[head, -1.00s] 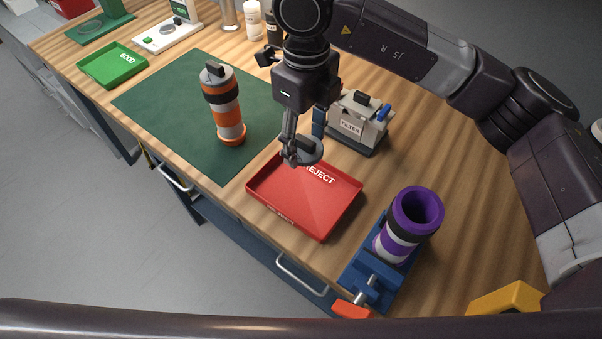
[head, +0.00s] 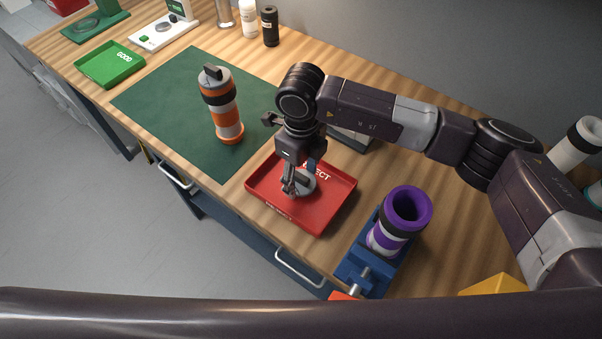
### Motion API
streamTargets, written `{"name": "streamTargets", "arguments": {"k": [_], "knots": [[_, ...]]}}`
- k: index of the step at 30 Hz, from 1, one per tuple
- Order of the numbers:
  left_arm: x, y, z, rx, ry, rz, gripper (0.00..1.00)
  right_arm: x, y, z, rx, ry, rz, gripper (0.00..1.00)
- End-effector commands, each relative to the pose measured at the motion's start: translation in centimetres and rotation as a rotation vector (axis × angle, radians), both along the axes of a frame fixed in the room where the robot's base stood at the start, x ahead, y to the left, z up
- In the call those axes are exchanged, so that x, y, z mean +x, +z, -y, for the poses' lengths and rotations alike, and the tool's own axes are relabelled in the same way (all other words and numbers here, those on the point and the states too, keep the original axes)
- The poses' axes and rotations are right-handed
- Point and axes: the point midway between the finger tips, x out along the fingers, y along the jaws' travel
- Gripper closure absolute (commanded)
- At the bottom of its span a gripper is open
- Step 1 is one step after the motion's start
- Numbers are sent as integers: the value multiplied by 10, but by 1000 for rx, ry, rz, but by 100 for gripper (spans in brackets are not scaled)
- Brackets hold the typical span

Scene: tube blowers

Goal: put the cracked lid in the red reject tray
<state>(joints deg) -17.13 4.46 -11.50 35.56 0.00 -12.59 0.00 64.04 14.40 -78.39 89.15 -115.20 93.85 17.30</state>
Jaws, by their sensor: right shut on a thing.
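The red reject tray (head: 325,215) lies on the wooden bench in the middle of the head view. My right gripper (head: 291,191) points down into the tray and is shut on a round grey lid (head: 307,184) with a dark knob. The lid is over the tray floor, low inside its rim; I cannot tell whether it touches the floor. No crack can be made out on the lid at this size. My left gripper is not in view.
An orange and white tube (head: 226,117) stands capped on the green mat (head: 170,113). A purple tube (head: 402,215) stands open in a blue clamp (head: 352,268) right of the tray. The green GOOD tray (head: 112,66) is far left. My arm partly hides the filter box.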

Motion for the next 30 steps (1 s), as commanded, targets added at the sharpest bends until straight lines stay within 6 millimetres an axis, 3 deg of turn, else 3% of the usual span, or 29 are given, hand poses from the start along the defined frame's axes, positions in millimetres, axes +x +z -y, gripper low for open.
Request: {"name": "streamTargets", "arguments": {"k": [6, 7, 11, 23, 24, 30], "knots": [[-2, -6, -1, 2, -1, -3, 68, 0, -4, 0, 0, 0, 0, 72], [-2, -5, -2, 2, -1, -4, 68, 0, -3, 0, 0, 0, 0, 45], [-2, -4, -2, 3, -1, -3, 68, 0, -2, 0, 1, 0, -1, 31], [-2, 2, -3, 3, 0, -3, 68, 0, 3, 0, 1, -1, -1, 30], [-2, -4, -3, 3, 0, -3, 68, 1, 5, 0, 1, 0, 2, 30], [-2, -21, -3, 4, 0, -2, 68, 2, 43, -1, 4, 1, 7, 30]]}}
